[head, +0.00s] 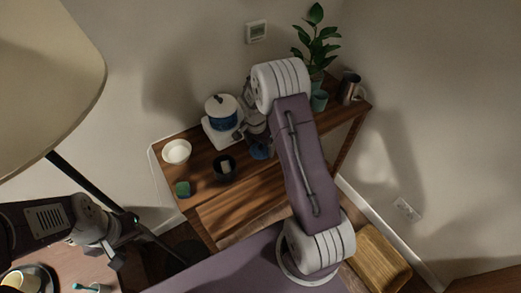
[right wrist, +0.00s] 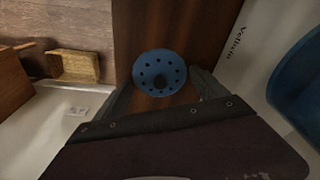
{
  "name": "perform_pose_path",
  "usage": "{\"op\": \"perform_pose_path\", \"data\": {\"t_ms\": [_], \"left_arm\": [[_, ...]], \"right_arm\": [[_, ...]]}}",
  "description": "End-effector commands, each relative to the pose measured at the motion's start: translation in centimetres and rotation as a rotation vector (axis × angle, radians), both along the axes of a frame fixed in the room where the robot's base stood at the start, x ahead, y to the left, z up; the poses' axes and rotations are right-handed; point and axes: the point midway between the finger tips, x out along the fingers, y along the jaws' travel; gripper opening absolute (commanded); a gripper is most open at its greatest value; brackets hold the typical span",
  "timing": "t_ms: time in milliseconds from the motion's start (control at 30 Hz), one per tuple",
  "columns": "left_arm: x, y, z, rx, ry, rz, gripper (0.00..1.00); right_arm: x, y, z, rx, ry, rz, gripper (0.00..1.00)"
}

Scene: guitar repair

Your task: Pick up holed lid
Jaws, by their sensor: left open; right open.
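In the head view a small part of the blue lid (head: 262,150) shows beside my right arm, which hides the rest. My right gripper (right wrist: 160,84) is open, with one finger on either side of the lid; whether they touch it I cannot tell. In the head view my right gripper (head: 256,128) is mostly hidden. My left gripper (head: 116,250) is open and empty, away at the lower left.
A blue pot (head: 221,113) with a pale lid stands on a white base (head: 213,137) left of my right gripper. A white bowl (head: 176,152), black cup (head: 224,172) and green block (head: 182,189) stand nearby. A plant (head: 316,48) and metal mug (head: 349,88) stand behind.

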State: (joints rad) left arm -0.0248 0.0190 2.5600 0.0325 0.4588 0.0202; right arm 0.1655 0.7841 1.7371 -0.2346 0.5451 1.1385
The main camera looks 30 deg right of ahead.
Motion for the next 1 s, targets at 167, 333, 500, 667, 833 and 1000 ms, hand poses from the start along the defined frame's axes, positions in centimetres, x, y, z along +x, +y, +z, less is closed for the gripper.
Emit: {"op": "perform_pose_path", "data": {"t_ms": [167, 333, 500, 667, 833, 1000], "left_arm": [[0.00, 0.00, 0.00, 0.000, 0.000, 0.000, 0.60], [0.00, 0.00, 0.00, 0.000, 0.000, 0.000, 0.60], [0.00, 0.00, -0.02, 0.000, 0.000, 0.000, 0.60], [0.00, 0.00, -0.05, 0.000, 0.000, 0.000, 0.60], [0.00, 0.00, -0.07, 0.000, 0.000, 0.000, 0.60], [0.00, 0.00, -0.07, 0.000, 0.000, 0.000, 0.60]], "right_arm": [[0.05, -0.03, -0.13, 0.000, -0.001, 0.000, 0.82], [0.04, -0.03, -0.12, -0.001, -0.001, 0.001, 0.46], [-0.01, -0.02, -0.19, 0.000, 0.000, 0.001, 0.03], [-0.11, 0.00, -0.29, 0.000, 0.004, 0.001, 0.00], [-0.18, 0.00, -0.38, 0.001, 0.005, 0.000, 0.00], [-0.23, 0.02, -0.15, 0.001, 0.007, 0.000, 0.00]]}}
